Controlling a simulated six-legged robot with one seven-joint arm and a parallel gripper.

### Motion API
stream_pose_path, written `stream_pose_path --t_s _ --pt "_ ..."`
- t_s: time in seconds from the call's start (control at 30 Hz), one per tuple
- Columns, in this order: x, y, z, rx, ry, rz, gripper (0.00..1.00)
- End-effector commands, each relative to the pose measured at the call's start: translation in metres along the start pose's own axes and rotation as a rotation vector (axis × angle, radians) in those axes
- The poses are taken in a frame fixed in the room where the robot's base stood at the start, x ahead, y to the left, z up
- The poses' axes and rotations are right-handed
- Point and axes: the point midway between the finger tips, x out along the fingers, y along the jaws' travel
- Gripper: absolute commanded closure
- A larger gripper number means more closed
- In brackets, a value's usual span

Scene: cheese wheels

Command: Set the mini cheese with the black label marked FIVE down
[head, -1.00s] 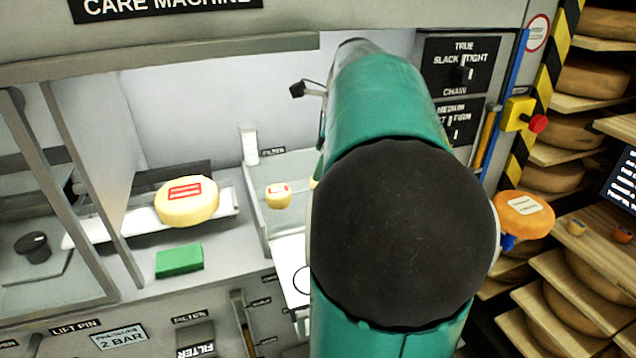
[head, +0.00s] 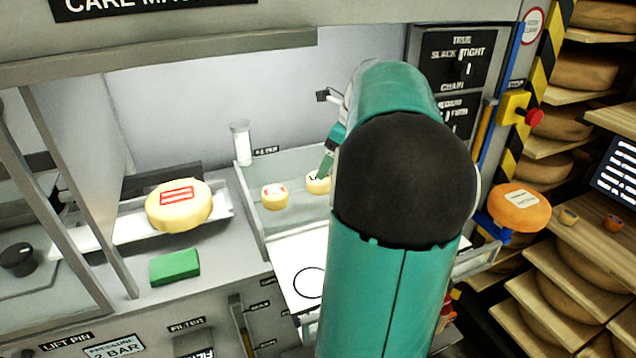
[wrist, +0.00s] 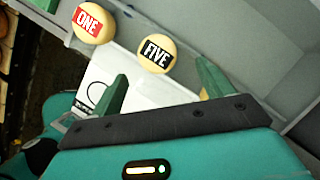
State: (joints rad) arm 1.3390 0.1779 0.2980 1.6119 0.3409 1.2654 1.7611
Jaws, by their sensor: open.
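The mini cheese with the black FIVE label (wrist: 157,53) is a small pale yellow wheel. In the wrist view it lies just beyond my fingertips, near the gap between them, with its label readable. In the head view the FIVE cheese (head: 318,183) shows beside my green finger, partly covered by it. My gripper (wrist: 163,72) is open, with no cheese clamped between its fingers; in the head view most of it is hidden behind my arm. A second mini cheese with a red ONE label (wrist: 93,23) sits to the left, apart from the FIVE cheese; it also shows in the head view (head: 275,197).
A white panel with a black circle (head: 308,283) lies in front of the mini cheeses. A clear cylinder (head: 241,143) stands behind left. A larger red-labelled cheese (head: 179,206) and green block (head: 175,266) are further left. An orange cheese (head: 519,208) is right.

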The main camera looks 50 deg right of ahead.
Motion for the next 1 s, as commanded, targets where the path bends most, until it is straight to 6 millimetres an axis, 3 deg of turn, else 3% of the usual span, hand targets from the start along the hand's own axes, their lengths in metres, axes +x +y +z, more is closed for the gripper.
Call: stream_pose_path --t_s 0.5,0.77,1.0 --pt "0.060 0.003 0.002 -0.003 -0.001 0.002 0.20" --pt "0.064 0.003 0.003 -0.003 -0.001 0.001 0.20" --pt "0.064 0.003 0.003 -0.003 -0.001 0.001 0.66"
